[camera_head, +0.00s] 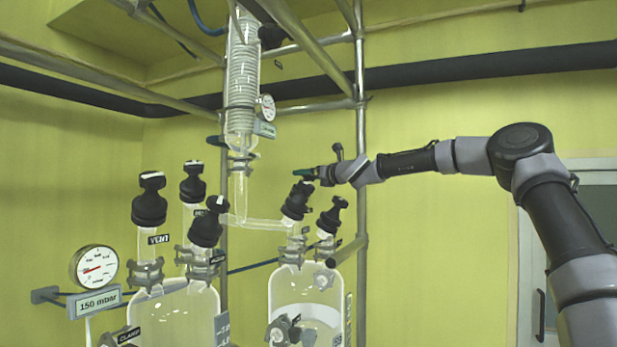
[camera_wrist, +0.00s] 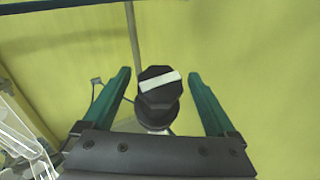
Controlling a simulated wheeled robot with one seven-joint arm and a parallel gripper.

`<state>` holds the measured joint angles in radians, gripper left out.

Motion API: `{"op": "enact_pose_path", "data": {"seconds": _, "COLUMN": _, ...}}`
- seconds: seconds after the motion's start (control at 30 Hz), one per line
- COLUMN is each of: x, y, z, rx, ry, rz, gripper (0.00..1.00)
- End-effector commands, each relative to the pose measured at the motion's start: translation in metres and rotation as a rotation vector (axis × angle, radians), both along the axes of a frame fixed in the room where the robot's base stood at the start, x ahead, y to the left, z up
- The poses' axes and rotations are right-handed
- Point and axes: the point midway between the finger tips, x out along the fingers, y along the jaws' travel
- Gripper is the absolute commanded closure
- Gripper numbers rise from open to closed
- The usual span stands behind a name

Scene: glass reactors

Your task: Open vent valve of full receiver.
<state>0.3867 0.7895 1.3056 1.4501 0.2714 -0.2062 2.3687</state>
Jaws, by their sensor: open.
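Two glass receivers show in the head view, a left one (camera_head: 175,312) and a right one (camera_head: 290,285). A black valve knob labelled VENT (camera_head: 150,200) stands on the left receiver. On the right receiver, a black valve knob (camera_head: 297,200) leans near my gripper (camera_head: 304,173), which is just above it. In the wrist view, a black knob with a white stripe (camera_wrist: 160,86) sits between the green fingers of my open gripper (camera_wrist: 160,85), with gaps on both sides. No contact shows.
More black knobs (camera_head: 193,182) (camera_head: 207,224) crowd the left receiver, and another (camera_head: 331,216) stands right of the near knob. A glass condenser (camera_head: 241,80) hangs above. A metal frame post (camera_head: 361,120) rises behind. A pressure gauge (camera_head: 94,267) is at left.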

Motion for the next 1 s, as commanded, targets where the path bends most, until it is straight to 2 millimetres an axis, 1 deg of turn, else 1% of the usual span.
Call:
{"op": "enact_pose_path", "data": {"seconds": 0.27, "x": 0.0015, "y": 0.0007, "z": -0.0004, "rx": 0.000, "ry": 0.000, "rz": -0.001, "gripper": 0.08}}
{"op": "enact_pose_path", "data": {"seconds": 0.3, "x": 0.0014, "y": 0.0007, "z": -0.0004, "rx": 0.000, "ry": 0.000, "rz": -0.001, "gripper": 0.16}}
{"op": "enact_pose_path", "data": {"seconds": 0.37, "x": 0.0014, "y": 0.0007, "z": -0.0004, "rx": 0.000, "ry": 0.000, "rz": -0.001, "gripper": 0.39}}
{"op": "enact_pose_path", "data": {"seconds": 0.4, "x": 0.0014, "y": 0.0007, "z": -0.0003, "rx": 0.000, "ry": 0.000, "rz": -0.001, "gripper": 0.54}}
{"op": "enact_pose_path", "data": {"seconds": 0.47, "x": 0.0013, "y": 0.0006, "z": -0.0003, "rx": 0.000, "ry": 0.000, "rz": -0.001, "gripper": 0.77}}
{"op": "enact_pose_path", "data": {"seconds": 0.5, "x": 0.0013, "y": 0.0006, "z": -0.0003, "rx": 0.000, "ry": 0.000, "rz": -0.001, "gripper": 0.92}}
{"op": "enact_pose_path", "data": {"seconds": 0.53, "x": 0.0013, "y": 0.0006, "z": -0.0003, "rx": -0.001, "ry": -0.001, "rz": -0.001, "gripper": 0.94}}
{"op": "enact_pose_path", "data": {"seconds": 0.77, "x": 0.0017, "y": 0.0002, "z": -0.0008, "rx": -0.006, "ry": -0.010, "rz": 0.021, "gripper": 0.94}}
{"op": "enact_pose_path", "data": {"seconds": 1.0, "x": 0.0026, "y": -0.0007, "z": -0.0008, "rx": -0.031, "ry": -0.058, "rz": 0.123, "gripper": 0.94}}
